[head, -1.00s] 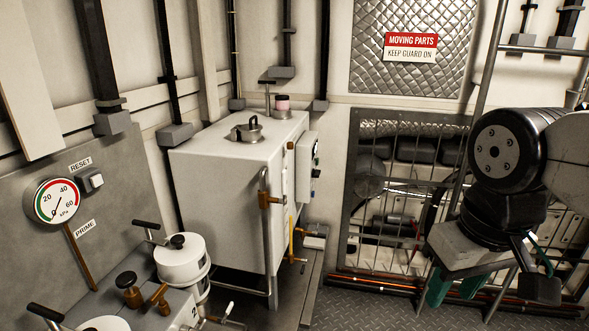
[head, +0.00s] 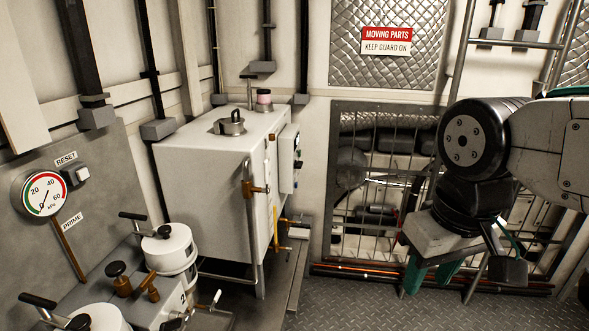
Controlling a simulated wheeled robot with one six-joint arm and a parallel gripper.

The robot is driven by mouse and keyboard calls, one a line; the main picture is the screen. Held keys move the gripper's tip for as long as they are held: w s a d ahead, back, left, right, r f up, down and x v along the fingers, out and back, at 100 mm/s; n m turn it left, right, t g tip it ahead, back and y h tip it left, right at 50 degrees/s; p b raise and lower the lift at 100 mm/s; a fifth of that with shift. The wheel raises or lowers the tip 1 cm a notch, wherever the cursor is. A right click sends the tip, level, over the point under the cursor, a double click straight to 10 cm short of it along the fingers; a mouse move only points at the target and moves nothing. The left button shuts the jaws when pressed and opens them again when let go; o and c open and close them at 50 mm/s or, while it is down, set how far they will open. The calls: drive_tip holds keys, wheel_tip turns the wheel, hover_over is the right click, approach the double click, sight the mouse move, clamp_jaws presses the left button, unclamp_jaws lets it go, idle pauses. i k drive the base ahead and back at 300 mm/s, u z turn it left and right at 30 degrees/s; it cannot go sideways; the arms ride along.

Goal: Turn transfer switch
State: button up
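No part in view is labelled as a transfer switch, so I cannot tell which one it is. A control box (head: 288,157) with small dark knobs is on the right side of the white cabinet (head: 205,170), seen edge-on. A block with brown and black handles (head: 168,298) stands between two white canisters at the lower left; part of a number shows on it. My gripper (head: 430,274) hangs at the right, pointing down with two green fingers apart and nothing between them. It is in front of the wire guard, away from cabinet and handles.
A gauge (head: 43,194) and a button (head: 77,175) are on the grey panel at left. A white canister (head: 168,247) stands below. A wire guard (head: 370,200) covers machinery behind my arm. Pipes run up the cabinet's front. The checkered floor (head: 350,302) is clear at lower middle.

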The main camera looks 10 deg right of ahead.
sight(298, 164)
drive_tip(key=z, duration=0.05)
drive_tip(key=k, duration=0.9)
drive_tip(key=z, duration=1.6)
drive_tip(key=i, duration=0.85)
drive_tip(key=u, duration=1.9)
drive_tip(key=k, duration=0.6)
drive_tip(key=z, duration=0.6)
drive_tip(key=i, duration=1.45)
drive_tip(key=u, duration=0.15)
